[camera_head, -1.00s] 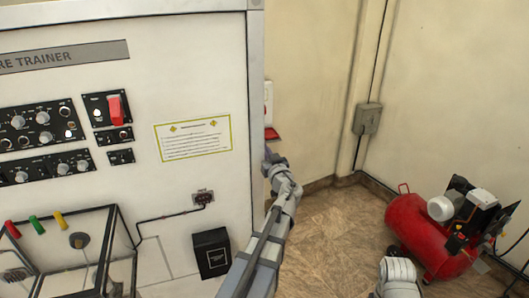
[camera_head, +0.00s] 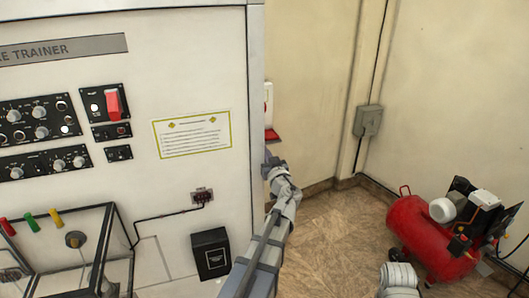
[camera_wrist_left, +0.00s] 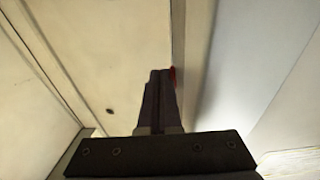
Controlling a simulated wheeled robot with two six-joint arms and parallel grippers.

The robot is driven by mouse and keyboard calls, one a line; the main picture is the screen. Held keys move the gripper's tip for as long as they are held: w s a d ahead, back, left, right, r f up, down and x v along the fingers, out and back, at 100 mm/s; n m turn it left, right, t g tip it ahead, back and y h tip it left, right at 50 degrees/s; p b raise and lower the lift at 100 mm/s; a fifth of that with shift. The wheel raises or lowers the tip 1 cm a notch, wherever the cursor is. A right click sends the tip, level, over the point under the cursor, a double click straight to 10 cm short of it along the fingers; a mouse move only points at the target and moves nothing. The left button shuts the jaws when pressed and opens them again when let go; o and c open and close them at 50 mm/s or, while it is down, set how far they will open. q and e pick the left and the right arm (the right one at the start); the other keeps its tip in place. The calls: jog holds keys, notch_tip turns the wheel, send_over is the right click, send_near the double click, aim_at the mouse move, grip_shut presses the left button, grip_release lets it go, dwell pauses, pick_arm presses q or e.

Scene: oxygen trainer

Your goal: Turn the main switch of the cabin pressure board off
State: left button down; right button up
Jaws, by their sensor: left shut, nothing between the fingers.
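The cabin pressure board (camera_head: 170,75) is a tall white panel filling the left of the head view. Beyond its right edge is a white box (camera_head: 268,92) with a red part (camera_head: 272,135) at its lower end; I cannot tell whether this is the main switch or its position. A red switch cover (camera_head: 113,103) sits on a black plate on the board's front. My left gripper (camera_head: 268,158) is by the board's right edge, just below the red part, partly hidden. In the left wrist view its fingers (camera_wrist_left: 159,75) are shut and empty, with a bit of red (camera_wrist_left: 173,76) close behind their tips.
A red compressor (camera_head: 430,235) stands on the floor at the right. A grey box (camera_head: 368,120) is on the wall. A black box (camera_head: 210,253) and a glass case (camera_head: 95,265) are on the board's lower front.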

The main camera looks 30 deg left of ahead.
pick_arm(q)
jog(key=shift+w+a+f+b, duration=0.1)
jog(key=shift+a+f+b, duration=0.05)
jog(key=shift+f+b, duration=0.15)
dwell(1.4)
jog(key=f+b+v, duration=0.2)
jog(key=b+v, duration=0.2)
jog(key=v, duration=0.9)
jog(key=shift+a, duration=0.15)
